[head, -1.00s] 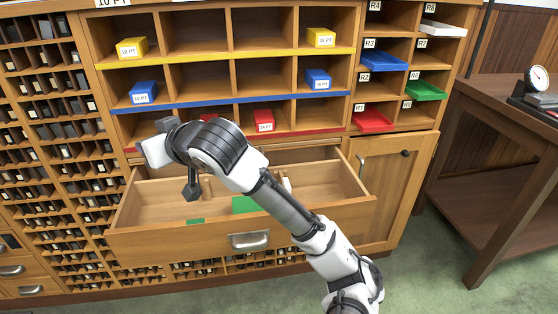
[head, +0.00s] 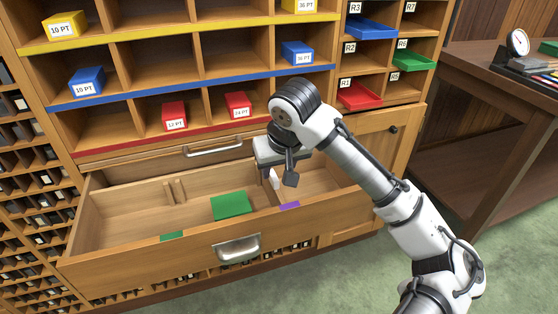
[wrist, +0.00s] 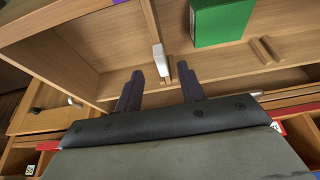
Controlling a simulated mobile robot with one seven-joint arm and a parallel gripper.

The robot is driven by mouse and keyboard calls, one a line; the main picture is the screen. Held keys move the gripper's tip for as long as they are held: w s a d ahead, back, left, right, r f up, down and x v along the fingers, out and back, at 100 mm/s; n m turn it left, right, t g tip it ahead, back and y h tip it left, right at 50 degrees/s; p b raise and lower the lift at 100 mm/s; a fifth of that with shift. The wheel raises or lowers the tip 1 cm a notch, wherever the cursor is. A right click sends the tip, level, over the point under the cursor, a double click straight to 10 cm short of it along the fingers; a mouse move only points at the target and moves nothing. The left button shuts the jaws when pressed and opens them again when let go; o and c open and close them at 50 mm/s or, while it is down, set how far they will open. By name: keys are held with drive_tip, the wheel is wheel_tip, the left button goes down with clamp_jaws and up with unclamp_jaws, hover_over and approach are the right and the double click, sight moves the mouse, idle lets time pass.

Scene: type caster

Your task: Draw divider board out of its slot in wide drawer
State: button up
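The wide drawer (head: 110,258) is pulled open below the cubbies. A thin wooden divider board (wrist: 151,22) stands upright in it, running front to back, with a white tab (wrist: 160,60) on its top edge near the back. In the head view the tab (head: 275,179) shows just below my gripper, and the board is partly hidden by it. My gripper (wrist: 160,88) is open and empty above the drawer's back right part. In the wrist view its fingers point toward the board, one to each side of the tab's line, apart from it.
A green block (head: 231,206) lies left of the board. Empty slot rails (head: 175,191) are on the drawer's back wall further left. A purple marker (head: 290,205) and a green marker (head: 172,236) are at the drawer front. Cubbies with red bins (head: 238,105) rise close behind.

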sight(272, 186)
drive_tip(key=b+x, duration=0.1)
drive_tip(key=x, duration=0.9)
drive_tip(key=shift+w+f, duration=0.1)
drive_tip(key=shift+a, duration=0.1)
clamp_jaws()
